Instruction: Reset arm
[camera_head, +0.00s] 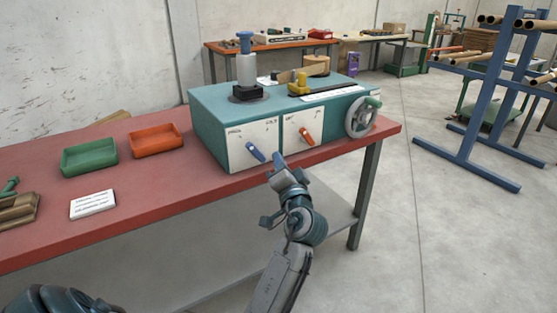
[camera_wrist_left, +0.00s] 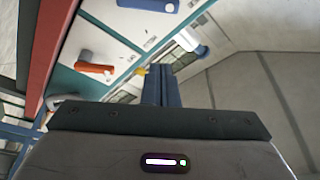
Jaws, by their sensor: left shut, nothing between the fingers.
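My left gripper (camera_head: 279,160) is shut and empty, pointing up at the front of the teal winder machine (camera_head: 205,118). In the head view its tip appears between the blue lever (camera_head: 255,152) and the orange lever (camera_head: 307,137). I cannot tell the exact gap to the panel. The closed fingers (camera_wrist_left: 160,82) show in the left wrist view, with the orange lever (camera_wrist_left: 95,68) to their left and the blue lever (camera_wrist_left: 150,5) at the top edge. My right gripper is not in view.
The machine stands on a red-topped bench (camera_head: 150,190) with a handwheel (camera_head: 361,118) at its right end. A green tray (camera_head: 89,157), an orange tray (camera_head: 156,140) and a white card (camera_head: 92,204) lie left. Open floor lies right, before a blue rack (camera_head: 480,165).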

